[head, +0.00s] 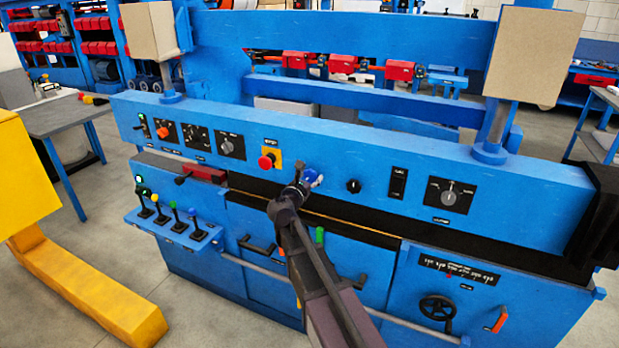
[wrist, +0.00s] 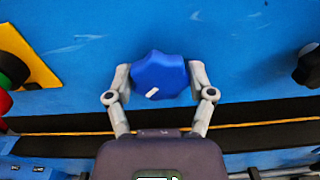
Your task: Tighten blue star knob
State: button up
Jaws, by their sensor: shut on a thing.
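The blue star knob (wrist: 160,75) sits on the blue front panel and has a small white mark on its lower middle. In the wrist view my gripper (wrist: 160,82) has one finger on each side of the knob, shut on it. In the head view the knob (head: 312,178) shows at the tip of my gripper (head: 305,183), partly hidden by it. The knob's mount behind it is hidden.
A red emergency button on a yellow plate (head: 271,158) is left of the knob. A small black knob (head: 353,186) and a grey rotary dial (head: 449,197) are to the right. A dark ledge runs below the panel. Levers (head: 175,220) stand at lower left.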

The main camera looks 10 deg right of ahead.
jog(key=m, duration=0.7)
jog(key=shift+w+a, duration=0.1)
jog(key=shift+w, duration=0.1)
jog(key=m, duration=0.6)
jog(key=shift+r, duration=0.15)
jog(key=m, duration=0.3)
jog(key=shift+m, duration=0.4)
jog(key=m, duration=0.3)
jog(key=shift+m, duration=0.4)
jog(key=m, duration=0.6)
jog(key=shift+r, duration=0.1)
jog(key=shift+s, duration=0.1)
jog(key=o, duration=1.1)
